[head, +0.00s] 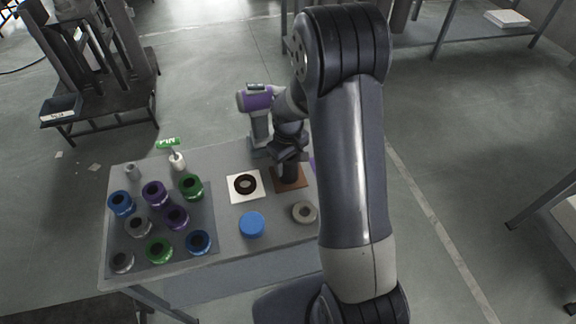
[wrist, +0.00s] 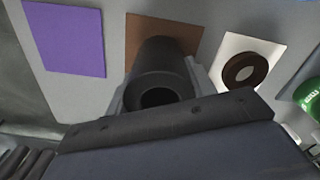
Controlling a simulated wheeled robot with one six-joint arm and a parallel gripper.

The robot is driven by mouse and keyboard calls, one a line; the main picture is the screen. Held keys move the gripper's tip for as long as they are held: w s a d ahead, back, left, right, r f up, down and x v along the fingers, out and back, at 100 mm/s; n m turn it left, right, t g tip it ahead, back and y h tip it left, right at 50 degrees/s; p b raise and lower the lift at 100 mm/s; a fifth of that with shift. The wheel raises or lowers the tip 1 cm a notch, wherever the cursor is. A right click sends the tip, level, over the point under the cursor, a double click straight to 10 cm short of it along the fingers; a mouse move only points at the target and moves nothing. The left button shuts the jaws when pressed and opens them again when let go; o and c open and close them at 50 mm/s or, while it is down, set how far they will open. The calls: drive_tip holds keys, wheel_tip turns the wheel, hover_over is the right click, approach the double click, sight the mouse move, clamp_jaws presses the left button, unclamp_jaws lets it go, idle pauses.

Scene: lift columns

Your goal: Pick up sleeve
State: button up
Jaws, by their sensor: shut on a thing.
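The sleeve is a dark grey hollow cylinder, and in the wrist view the sleeve (wrist: 160,62) stands between my fingers with its round opening facing the camera. My gripper (wrist: 158,92) is shut on it, one finger along each side. Behind the sleeve lies a brown square pad (wrist: 180,28); I cannot tell whether the sleeve touches it. In the head view my gripper (head: 288,160) is over the brown pad (head: 291,184) at the table's right part, and the sleeve (head: 289,174) shows as a dark upright shape below it, partly hidden by my arm.
A white pad with a dark ring (head: 245,184) lies just left of the brown pad. A blue round lid (head: 252,225) and a beige ring (head: 304,212) are nearer the front. Several coloured cylinders stand on a grey mat (head: 206,262) at left. A purple-and-grey device (head: 257,104) stands behind.

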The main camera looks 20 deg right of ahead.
drive_tip(key=c, duration=0.6)
drive_tip(key=shift+r, duration=0.1)
drive_tip(key=shift+c, duration=0.2)
wheel_tip(320, 180, up, 16)
drive_tip(key=p, duration=0.3)
idle(0.4)
